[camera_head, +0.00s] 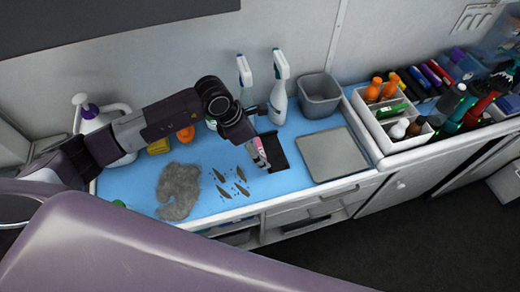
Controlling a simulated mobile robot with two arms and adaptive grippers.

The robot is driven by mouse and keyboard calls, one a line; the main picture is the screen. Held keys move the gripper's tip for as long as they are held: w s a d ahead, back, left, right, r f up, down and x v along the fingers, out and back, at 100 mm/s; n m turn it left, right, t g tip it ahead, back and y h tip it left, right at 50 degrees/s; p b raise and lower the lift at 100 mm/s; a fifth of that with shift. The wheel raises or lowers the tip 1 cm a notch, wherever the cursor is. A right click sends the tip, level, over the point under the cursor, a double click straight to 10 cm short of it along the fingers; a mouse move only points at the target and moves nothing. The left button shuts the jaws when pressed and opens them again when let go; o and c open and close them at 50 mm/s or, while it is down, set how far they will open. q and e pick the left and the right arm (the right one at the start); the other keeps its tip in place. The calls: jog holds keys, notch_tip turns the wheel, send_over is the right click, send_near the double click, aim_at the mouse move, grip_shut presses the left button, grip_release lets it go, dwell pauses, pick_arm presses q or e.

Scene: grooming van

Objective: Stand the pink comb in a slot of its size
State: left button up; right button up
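My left gripper (262,161) points down over the blue counter, in front of the white spray bottles. A small pink piece (258,144), which looks like part of the pink comb, shows at its fingers; the rest is hidden or too small to make out. I cannot tell whether the fingers are closed on it. A black block-like thing (275,149) is right beside the gripper; I cannot make out slots in it. A white organizer (391,141) with several compartments stands at the right. My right gripper is not in view.
A grey fur clump (180,190) and dark scraps (227,186) lie on the blue counter (140,196). A grey tray (333,155) and grey bin (319,95) are right of the gripper. Spray bottles (279,90) stand behind; a white jug (98,130) is left.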

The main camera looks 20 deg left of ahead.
pick_arm(q)
jog(key=c, duration=1)
